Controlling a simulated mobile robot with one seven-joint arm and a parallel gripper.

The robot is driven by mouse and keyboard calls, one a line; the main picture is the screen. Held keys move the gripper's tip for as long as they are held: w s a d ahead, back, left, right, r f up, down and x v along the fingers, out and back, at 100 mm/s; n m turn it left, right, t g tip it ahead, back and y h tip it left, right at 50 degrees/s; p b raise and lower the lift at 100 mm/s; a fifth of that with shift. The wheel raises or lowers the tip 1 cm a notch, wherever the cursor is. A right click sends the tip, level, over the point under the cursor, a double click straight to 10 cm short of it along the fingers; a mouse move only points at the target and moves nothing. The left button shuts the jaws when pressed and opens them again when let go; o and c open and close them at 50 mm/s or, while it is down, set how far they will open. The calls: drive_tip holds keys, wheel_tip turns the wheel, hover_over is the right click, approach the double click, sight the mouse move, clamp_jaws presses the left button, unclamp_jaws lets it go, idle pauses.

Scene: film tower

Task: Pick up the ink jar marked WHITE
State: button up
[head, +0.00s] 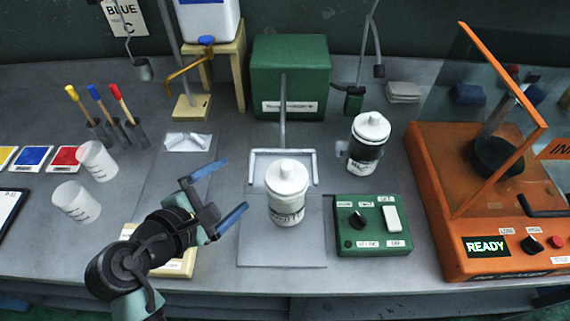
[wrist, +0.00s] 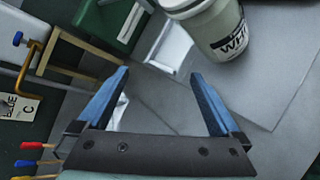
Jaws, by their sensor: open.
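The ink jar marked WHITE (head: 287,192) is a white-capped cylinder standing upright on a grey mat, in front of a white U-shaped bracket. In the wrist view the jar (wrist: 222,32) is at the upper right, cut off by the top edge, with part of its label reading "WHI". My gripper (head: 233,185) is open and empty, to the left of the jar and apart from it. In the wrist view my blue fingers (wrist: 158,80) are spread, with the jar beyond the right finger.
A second jar (head: 366,143) with a dark band stands behind right. A green switch box (head: 373,226) is right of the mat, and an orange machine (head: 445,210) is farther right. Two white cups (head: 76,202) stand left. A green box (head: 290,75) with a post stands behind.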

sight(272, 203)
drive_tip(key=s+d+r+n+g+h+p, duration=0.1)
drive_tip(key=s+d+r+n+h+p, duration=0.2)
drive_tip(key=s+n+p, duration=0.45)
drive_tip(key=shift+m+h, duration=0.45)
drive_tip(key=shift+h, duration=0.05)
drive_tip(key=x, duration=0.3)
drive_tip(key=f+x, duration=0.1)
drive_tip(key=x, duration=0.3)
drive_tip(key=shift+a+f+b, duration=0.15)
drive_tip(key=shift+f+b, duration=0.05)
drive_tip(key=shift+b, duration=0.1)
drive_tip(key=shift+g, duration=0.3)
drive_tip(key=shift+x, duration=2.65)
drive_tip(key=shift+r, duration=0.25)
drive_tip(key=c, duration=1.6)
